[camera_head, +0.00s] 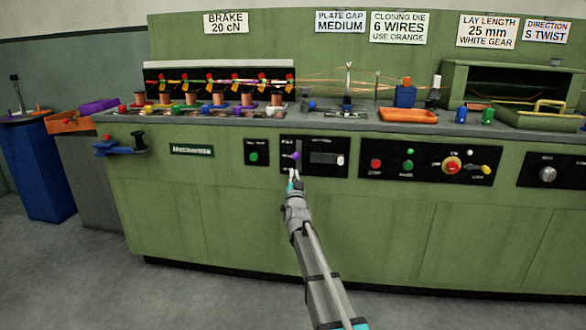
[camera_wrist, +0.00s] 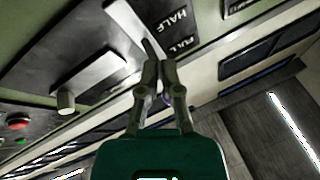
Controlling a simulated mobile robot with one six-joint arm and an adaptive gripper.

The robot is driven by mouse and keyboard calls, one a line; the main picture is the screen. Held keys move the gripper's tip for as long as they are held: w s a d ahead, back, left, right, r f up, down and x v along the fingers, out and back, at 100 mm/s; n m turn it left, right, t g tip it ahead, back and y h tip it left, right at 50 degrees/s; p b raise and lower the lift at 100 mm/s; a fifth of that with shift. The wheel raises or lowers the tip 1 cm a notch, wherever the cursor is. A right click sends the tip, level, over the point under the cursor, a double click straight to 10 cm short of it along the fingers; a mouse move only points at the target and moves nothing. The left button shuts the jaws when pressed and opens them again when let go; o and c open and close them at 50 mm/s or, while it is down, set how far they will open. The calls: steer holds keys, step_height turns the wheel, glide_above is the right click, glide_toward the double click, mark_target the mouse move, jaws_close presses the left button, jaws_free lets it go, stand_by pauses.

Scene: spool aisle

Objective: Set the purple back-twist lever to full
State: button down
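The purple lever knob (camera_head: 296,155) shows on the black control panel (camera_head: 325,143) in the head view, partway along an upright slot. My gripper (camera_head: 294,174) is just below the knob, close to the panel face. In the wrist view my gripper (camera_wrist: 159,66) has its fingertips close together, with nothing clearly held between them. A pale grey strip (camera_wrist: 135,27) runs up to the fingertips. The labels HALF (camera_wrist: 172,20) and FULL (camera_wrist: 182,45) are beside it, with FULL nearer the fingers. A small purple patch shows by the fingers; the knob itself is not clear there.
A grey knob (camera_wrist: 66,102) stands out from the neighbouring plate. Right of the lever panel is a button panel (camera_head: 430,165) with red, green and yellow controls. A green button box (camera_head: 256,153) is on the left. The floor before the machine is clear.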

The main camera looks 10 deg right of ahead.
mark_target(297, 156)
steer(key=s+a+n+g+h, duration=0.1)
steer(key=s+n, duration=0.3)
steer(key=n, duration=0.7)
steer(key=s+a+n+g+h+p, duration=0.1)
steer(key=s+a+n+h, duration=0.2)
steer(key=n, duration=0.8)
steer(key=s+a+f+n+g+h+p, duration=0.1)
steer(key=s+n, duration=0.4)
steer(key=n, duration=0.7)
steer(key=shift+s+a+g+h, duration=0.3)
steer(key=shift+a+g+h, duration=0.2)
steer(key=shift+a+h, duration=0.25)
steer(key=shift+w+d, duration=0.1)
steer(key=shift+w, duration=0.05)
steer(key=r+p+x, duration=0.1)
steer(key=p+x, duration=0.2)
steer(key=x, duration=0.3)
steer(key=r+p+x, duration=0.1)
steer(key=p+x, duration=0.1)
steer(key=x, duration=0.4)
steer(key=shift+d+r+p, duration=0.2)
steer(key=shift+r+p, duration=0.15)
steer(key=shift+p, duration=0.05)
